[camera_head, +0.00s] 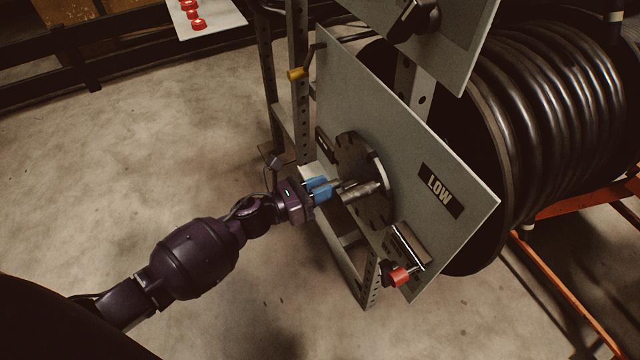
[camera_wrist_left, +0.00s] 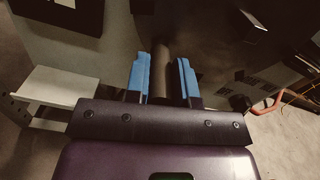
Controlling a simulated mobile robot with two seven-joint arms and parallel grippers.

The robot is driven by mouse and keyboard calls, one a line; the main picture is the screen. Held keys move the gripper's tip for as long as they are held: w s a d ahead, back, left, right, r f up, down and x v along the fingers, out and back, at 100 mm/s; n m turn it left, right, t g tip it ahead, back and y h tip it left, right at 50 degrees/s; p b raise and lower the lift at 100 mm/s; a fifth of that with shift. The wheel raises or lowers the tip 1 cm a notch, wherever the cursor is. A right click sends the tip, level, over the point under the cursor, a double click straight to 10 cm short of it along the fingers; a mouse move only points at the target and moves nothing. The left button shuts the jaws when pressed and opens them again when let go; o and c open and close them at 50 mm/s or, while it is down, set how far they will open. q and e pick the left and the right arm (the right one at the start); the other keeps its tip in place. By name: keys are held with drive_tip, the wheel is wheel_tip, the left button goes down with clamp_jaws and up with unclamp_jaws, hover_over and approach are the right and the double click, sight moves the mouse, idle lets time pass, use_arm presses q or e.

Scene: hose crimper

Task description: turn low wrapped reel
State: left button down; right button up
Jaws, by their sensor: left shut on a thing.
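The low reel stands at the right in the head view, a large coil of black hose (camera_head: 565,110) behind a grey panel (camera_head: 440,150) with a black "LOW" label (camera_head: 440,190). A dark round crank disc (camera_head: 358,160) sits on the panel, and a metal handle (camera_head: 364,189) sticks out from it. My left gripper (camera_head: 324,188), with blue fingers, is shut on this handle. In the left wrist view the handle (camera_wrist_left: 161,62) lies between the two blue fingers. My right gripper is not in view.
A red-knobbed lever (camera_head: 398,276) is at the panel's lower edge, and a yellow-tipped lever (camera_head: 297,73) is at upper left. A perforated metal frame (camera_head: 370,280) supports the panel. Orange rails (camera_head: 565,290) are at lower right. The floor at left is clear.

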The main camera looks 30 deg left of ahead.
use_arm(q)
drive_tip(key=s+d+f+n, duration=0.1)
drive_tip(key=d+n, duration=0.1)
drive_tip(key=n, duration=0.1)
drive_tip(key=shift+s+d+f+n, duration=0.15)
drive_tip(key=shift+s+f+n, duration=0.15)
drive_tip(key=shift+s+f, duration=0.1)
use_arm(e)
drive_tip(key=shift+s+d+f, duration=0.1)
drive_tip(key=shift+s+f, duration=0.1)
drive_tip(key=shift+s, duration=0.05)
use_arm(q)
drive_tip(key=c, duration=1.4)
unclamp_jaws()
drive_tip(key=o, duration=0.4)
drive_tip(key=shift+w+a, duration=0.15)
drive_tip(key=shift+a, duration=0.05)
drive_tip(key=shift+r, duration=0.1)
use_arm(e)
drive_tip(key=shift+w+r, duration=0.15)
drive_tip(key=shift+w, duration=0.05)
use_arm(q)
drive_tip(key=p+v, duration=0.1)
drive_tip(key=v, duration=0.9)
drive_tip(key=shift+s+a+p, duration=0.25)
drive_tip(key=shift+s+p, duration=0.1)
drive_tip(key=shift+p, duration=0.05)
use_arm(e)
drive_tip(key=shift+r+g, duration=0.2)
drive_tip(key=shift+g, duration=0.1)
